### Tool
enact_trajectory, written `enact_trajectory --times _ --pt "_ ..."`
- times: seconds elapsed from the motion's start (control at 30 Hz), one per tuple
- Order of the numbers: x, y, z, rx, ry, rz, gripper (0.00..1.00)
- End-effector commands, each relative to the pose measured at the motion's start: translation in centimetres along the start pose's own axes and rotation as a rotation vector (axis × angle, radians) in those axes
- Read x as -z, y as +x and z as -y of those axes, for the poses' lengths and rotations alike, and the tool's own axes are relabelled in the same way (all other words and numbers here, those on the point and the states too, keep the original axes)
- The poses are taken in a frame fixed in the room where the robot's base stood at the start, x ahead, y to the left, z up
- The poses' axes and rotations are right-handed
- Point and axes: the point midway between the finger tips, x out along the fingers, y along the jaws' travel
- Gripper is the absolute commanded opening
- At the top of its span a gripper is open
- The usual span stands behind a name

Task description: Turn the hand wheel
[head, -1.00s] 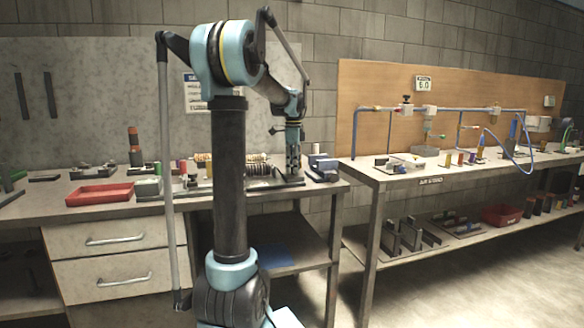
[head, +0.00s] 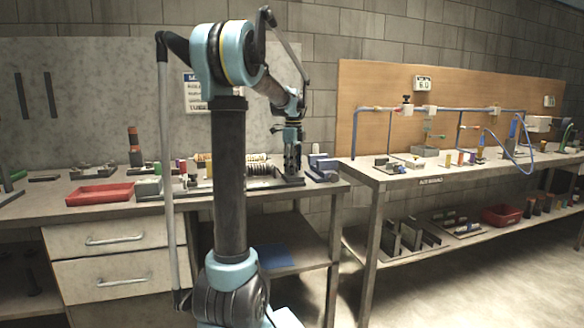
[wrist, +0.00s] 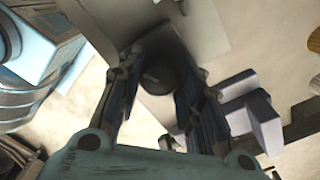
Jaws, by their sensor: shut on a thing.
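My gripper (head: 292,171) points down at the right end of the left bench, over a dark base plate (head: 262,184). In the wrist view its two dark fingers (wrist: 159,108) stand on either side of a dark round piece, which I take to be the hand wheel (wrist: 157,76). The gripper is shut on it. The wheel's rim and spokes cannot be made out, and in the head view the fingers hide it.
A blue-grey vise-like block (head: 322,167) stands just right of my gripper. A row of rollers or coils (head: 232,166) lies to its left. A red tray (head: 99,194) lies farther left. The right bench (head: 400,178) carries blue tubing.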

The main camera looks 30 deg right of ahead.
Motion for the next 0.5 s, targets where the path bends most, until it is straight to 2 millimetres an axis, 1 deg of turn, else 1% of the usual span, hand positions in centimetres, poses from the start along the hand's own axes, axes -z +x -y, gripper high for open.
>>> enact_trajectory --times 0.13,0.17,0.2,0.23,0.5 --pt "-0.04 0.01 -0.01 0.000 -0.001 0.000 0.10" --pt "-0.04 0.01 -0.01 0.000 -0.001 0.001 0.40" --pt "-0.03 0.01 -0.02 0.000 -0.001 0.000 0.49" --pt "-0.03 0.01 -0.02 0.000 -0.001 0.000 0.54" --pt "0.00 0.00 -0.02 0.000 -0.001 0.000 0.54"
